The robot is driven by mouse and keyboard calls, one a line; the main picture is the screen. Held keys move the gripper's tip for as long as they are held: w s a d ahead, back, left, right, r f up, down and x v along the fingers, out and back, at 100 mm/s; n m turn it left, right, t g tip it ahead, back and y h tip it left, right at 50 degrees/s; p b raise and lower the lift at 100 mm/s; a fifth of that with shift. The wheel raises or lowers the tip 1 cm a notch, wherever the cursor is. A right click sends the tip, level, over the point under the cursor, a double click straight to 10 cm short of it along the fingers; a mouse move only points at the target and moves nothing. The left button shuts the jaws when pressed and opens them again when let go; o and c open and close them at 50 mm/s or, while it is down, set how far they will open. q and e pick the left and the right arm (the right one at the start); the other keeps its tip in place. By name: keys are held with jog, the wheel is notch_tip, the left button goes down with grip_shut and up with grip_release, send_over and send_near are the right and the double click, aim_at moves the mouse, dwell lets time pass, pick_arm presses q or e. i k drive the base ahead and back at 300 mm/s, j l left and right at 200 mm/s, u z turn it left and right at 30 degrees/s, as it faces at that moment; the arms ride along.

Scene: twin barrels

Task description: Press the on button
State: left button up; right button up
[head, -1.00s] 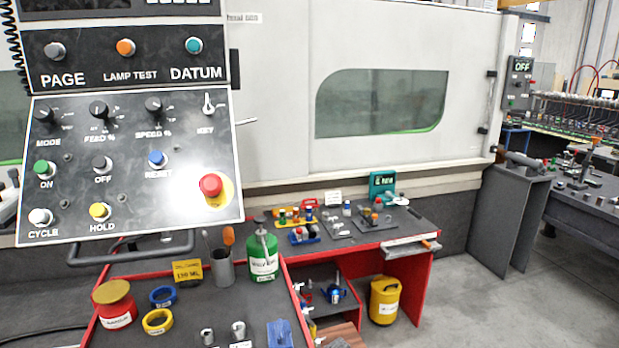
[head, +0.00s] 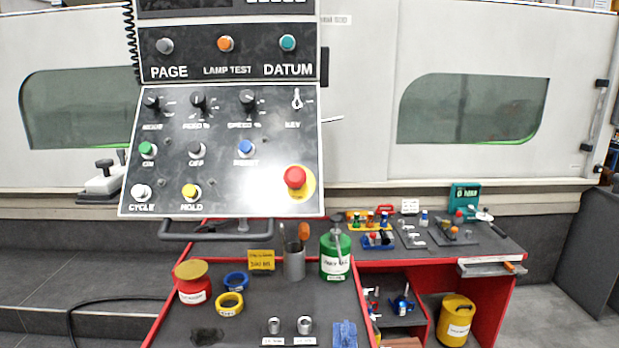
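The green ON button (head: 148,149) is at the left of the control panel (head: 225,180), below the MODE knob (head: 151,103). The dark OFF button (head: 197,149) and the blue RESET button (head: 246,147) are to its right in the same row. The white CYCLE button (head: 141,191) and the yellow HOLD button (head: 191,192) are below. A large red button (head: 295,177) on a yellow disc is at the lower right of the panel. Neither of my grippers shows in the head view.
A handle bar (head: 243,233) runs under the panel. Below is a red-edged bench (head: 225,325) with a red pot (head: 193,283), a green can (head: 335,255), rings and a cup of tools (head: 294,262). A yellow canister (head: 456,320) stands at the lower right.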

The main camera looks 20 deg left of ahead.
aim_at(145, 148)
jog(key=u, duration=1.3)
